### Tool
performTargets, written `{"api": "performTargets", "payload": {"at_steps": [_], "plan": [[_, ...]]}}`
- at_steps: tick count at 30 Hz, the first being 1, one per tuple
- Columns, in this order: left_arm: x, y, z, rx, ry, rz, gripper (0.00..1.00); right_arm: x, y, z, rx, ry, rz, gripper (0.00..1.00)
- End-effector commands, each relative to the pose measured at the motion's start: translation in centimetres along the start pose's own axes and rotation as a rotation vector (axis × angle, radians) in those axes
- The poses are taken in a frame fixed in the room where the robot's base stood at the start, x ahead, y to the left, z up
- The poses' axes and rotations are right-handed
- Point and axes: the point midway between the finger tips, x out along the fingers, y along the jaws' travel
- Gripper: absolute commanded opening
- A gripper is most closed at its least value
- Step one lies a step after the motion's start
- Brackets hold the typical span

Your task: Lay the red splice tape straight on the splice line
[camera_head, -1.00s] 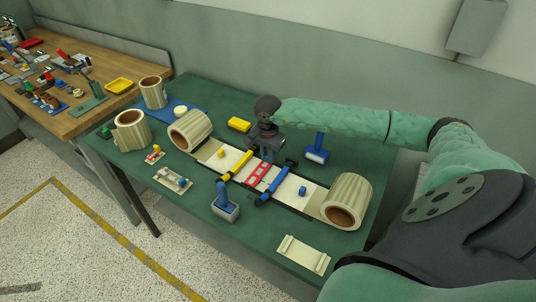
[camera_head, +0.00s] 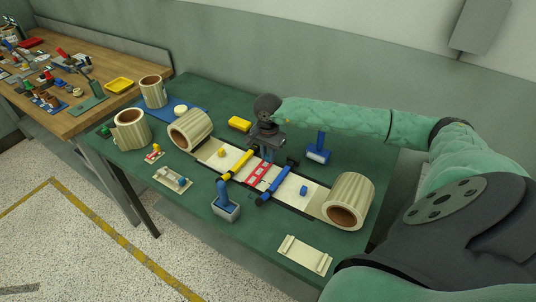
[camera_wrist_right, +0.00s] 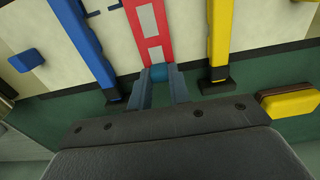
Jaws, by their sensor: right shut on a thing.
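The red splice tape (camera_head: 259,178), with pale windows, lies across the white web between the yellow bar (camera_head: 238,165) and the blue bar (camera_head: 273,188). It also shows in the wrist view (camera_wrist_right: 137,22), running roughly parallel to both bars. My right gripper (camera_head: 267,157) is low at the tape's far end. The splice line is hidden under the tape. I cannot tell whether the tape touches the web everywhere. My left gripper is out of view.
A blue-handled roller (camera_head: 318,150), a yellow block (camera_head: 239,124) and a blue-handled tool (camera_head: 226,205) stand close by.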

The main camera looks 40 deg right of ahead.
Motion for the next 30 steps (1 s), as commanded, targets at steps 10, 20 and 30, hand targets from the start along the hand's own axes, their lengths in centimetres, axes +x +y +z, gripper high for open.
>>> {"api": "performTargets", "payload": {"at_steps": [10, 20, 30], "plan": [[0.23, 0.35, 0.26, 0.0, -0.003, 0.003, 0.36, 0.19, 0.01, 0.0, 0.0, 0.0, 0.0, 0.04], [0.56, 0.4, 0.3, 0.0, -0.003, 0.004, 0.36, 0.43, 0.01, 0.0, 0.0, 0.0, 0.0, 0.04], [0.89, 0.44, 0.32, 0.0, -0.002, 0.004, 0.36, 0.66, 0.01, 0.0, 0.0, 0.0, 0.0, 0.04]]}}
